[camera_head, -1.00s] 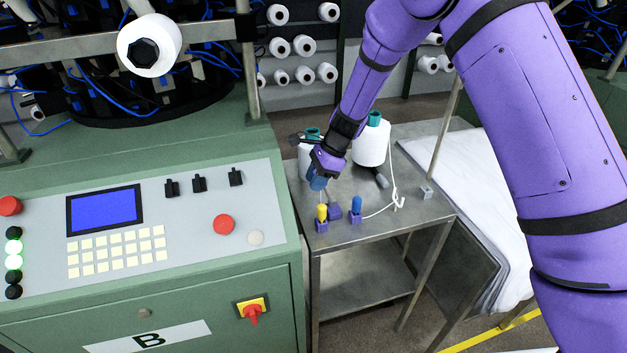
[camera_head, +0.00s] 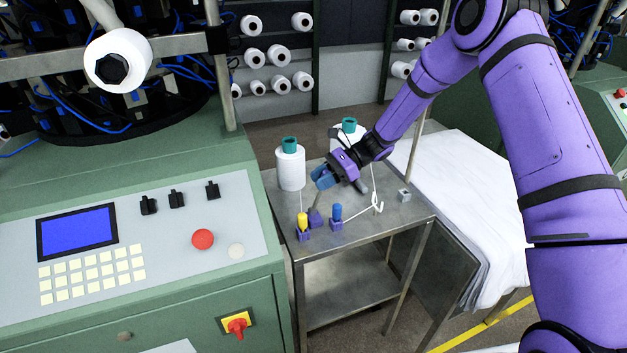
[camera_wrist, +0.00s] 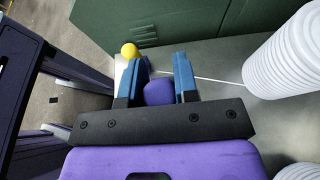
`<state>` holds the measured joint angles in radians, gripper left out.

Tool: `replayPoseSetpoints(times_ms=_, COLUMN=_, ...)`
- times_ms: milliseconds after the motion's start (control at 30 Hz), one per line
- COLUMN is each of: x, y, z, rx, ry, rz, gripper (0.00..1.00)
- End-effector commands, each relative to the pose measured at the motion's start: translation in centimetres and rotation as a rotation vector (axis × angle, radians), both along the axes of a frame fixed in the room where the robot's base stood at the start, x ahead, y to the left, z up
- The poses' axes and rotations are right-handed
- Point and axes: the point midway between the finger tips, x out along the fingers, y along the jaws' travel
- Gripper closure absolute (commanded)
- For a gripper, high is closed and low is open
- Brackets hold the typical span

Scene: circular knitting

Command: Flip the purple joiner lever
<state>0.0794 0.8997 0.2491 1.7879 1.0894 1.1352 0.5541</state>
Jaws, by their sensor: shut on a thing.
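The purple joiner lever (camera_head: 315,217) stands on the metal table between a yellow-topped lever (camera_head: 302,221) and a blue-topped lever (camera_head: 336,214). My gripper (camera_head: 321,179), with blue fingers, is just above it, and a thin stem seems to run up toward the fingertips. In the wrist view a rounded purple knob (camera_wrist: 159,92) sits between the two fingers, which are shut on it. The yellow knob (camera_wrist: 130,50) shows beyond the left finger. The exact tilt of the purple lever is hard to tell.
A white yarn cone (camera_head: 291,168) stands left of my gripper; another (camera_head: 346,130) is partly behind my arm. White yarn (camera_head: 365,207) runs over the metal table (camera_head: 405,215) beside the blue lever. The green machine panel (camera_head: 180,235) borders the table on the left.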

Motion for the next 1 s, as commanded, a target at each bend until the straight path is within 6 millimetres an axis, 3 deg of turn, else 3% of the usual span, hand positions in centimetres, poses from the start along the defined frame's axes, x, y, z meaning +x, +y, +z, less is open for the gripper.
replayPoseSetpoints(times_ms=300, x=0.4, y=-1.2, z=-0.3, rx=0.101, ry=0.027, rz=-0.001, gripper=1.0)
replayPoseSetpoints(times_ms=800, x=0.5, y=-1.4, z=-0.4, rx=0.117, ry=0.033, rz=-0.002, gripper=1.0)
replayPoseSetpoints(times_ms=833, x=0.5, y=-1.4, z=-0.4, rx=0.116, ry=0.033, rz=-0.002, gripper=0.67)
replayPoseSetpoints(times_ms=933, x=0.4, y=-1.4, z=-0.4, rx=0.116, ry=0.033, rz=-0.002, gripper=0.46)
replayPoseSetpoints(times_ms=1000, x=0.4, y=-1.3, z=-0.4, rx=0.116, ry=0.034, rz=-0.001, gripper=0.46)
